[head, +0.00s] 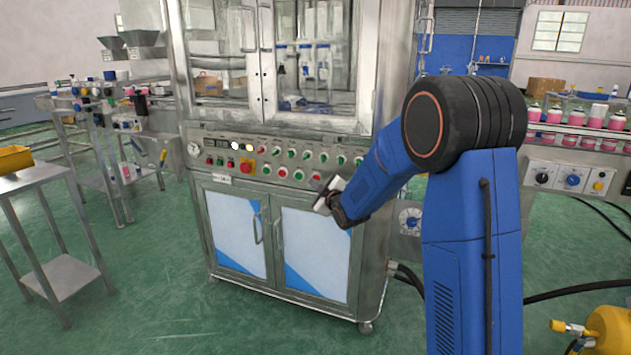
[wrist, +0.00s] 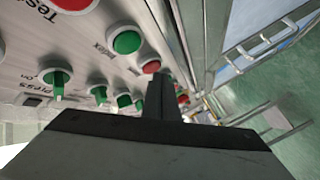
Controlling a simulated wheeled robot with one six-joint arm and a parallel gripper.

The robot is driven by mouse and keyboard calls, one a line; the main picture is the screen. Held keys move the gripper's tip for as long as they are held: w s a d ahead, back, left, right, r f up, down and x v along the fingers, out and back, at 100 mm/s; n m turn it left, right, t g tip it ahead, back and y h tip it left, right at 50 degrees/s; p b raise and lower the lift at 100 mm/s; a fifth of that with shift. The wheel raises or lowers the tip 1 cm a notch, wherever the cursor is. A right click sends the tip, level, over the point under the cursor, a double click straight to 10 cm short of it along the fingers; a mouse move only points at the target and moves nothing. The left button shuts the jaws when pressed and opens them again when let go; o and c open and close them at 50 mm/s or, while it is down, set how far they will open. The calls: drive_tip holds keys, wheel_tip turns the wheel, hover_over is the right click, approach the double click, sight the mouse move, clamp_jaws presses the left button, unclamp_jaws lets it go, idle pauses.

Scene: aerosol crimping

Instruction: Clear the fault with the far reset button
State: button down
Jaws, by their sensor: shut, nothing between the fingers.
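The control panel (head: 275,160) runs across the front of the steel crimping machine, with rows of red and green buttons. I cannot read a reset label in either view. My gripper (head: 325,194) is shut and empty in front of the panel's lower right part. In the wrist view my shut fingers (wrist: 162,92) point at the panel, with their tip just below a red button (wrist: 150,67); I cannot tell whether they touch. A green button (wrist: 126,42) labelled INDEX sits up and left of it.
Cabinet doors (head: 315,250) with handles lie below. A steel table (head: 40,180) stands left. The green floor in front is clear.

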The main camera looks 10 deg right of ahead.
drive_tip(key=shift+w+d, duration=0.2)
drive_tip(key=shift+w, duration=0.1)
idle(0.8)
drive_tip(key=shift+s, duration=0.1)
drive_tip(key=shift+s+a, duration=0.45)
drive_tip(key=shift+s, duration=0.1)
drive_tip(key=shift+s+a, duration=0.1)
idle(0.4)
drive_tip(key=s+a, duration=0.1)
drive_tip(key=s, duration=0.1)
drive_tip(key=s+a, duration=0.1)
drive_tip(key=s, duration=0.1)
drive_tip(key=shift+a, duration=0.35)
idle(0.4)
